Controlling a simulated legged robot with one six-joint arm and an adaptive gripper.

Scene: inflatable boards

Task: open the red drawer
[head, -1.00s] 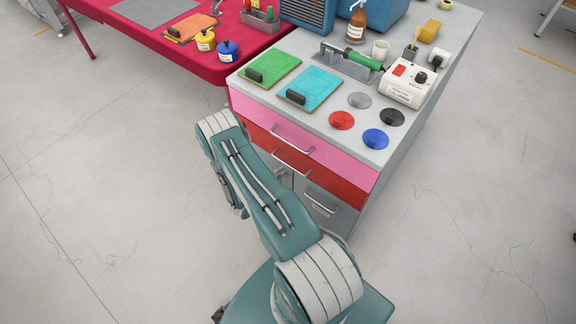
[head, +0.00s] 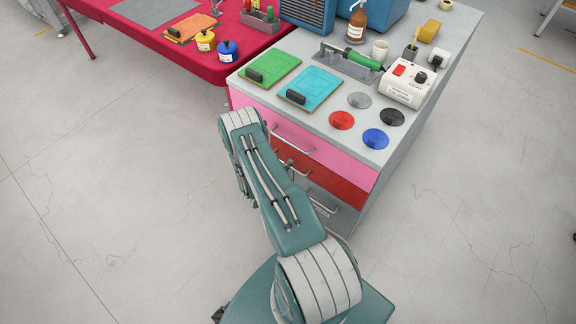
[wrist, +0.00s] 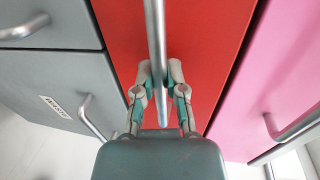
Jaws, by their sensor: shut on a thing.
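The red drawer (head: 340,180) sits below the pink drawer (head: 350,160) in the grey cabinet, and its front looks flush with the pink one. Its red front (wrist: 215,45) fills the middle of the wrist view. Its metal bar handle (wrist: 156,35) runs top to bottom there. My gripper (wrist: 161,78) has one finger on each side of the bar and is shut on it. In the head view my arm partly hides the drawer fronts, and the gripper is mostly hidden behind it.
Grey drawers (wrist: 45,75) with handles lie on one side of the red drawer, the pink one on the other. The cabinet top (head: 330,115) holds boards, coloured discs and a control box (head: 408,83). A red table (head: 150,45) stands at left. The floor around is clear.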

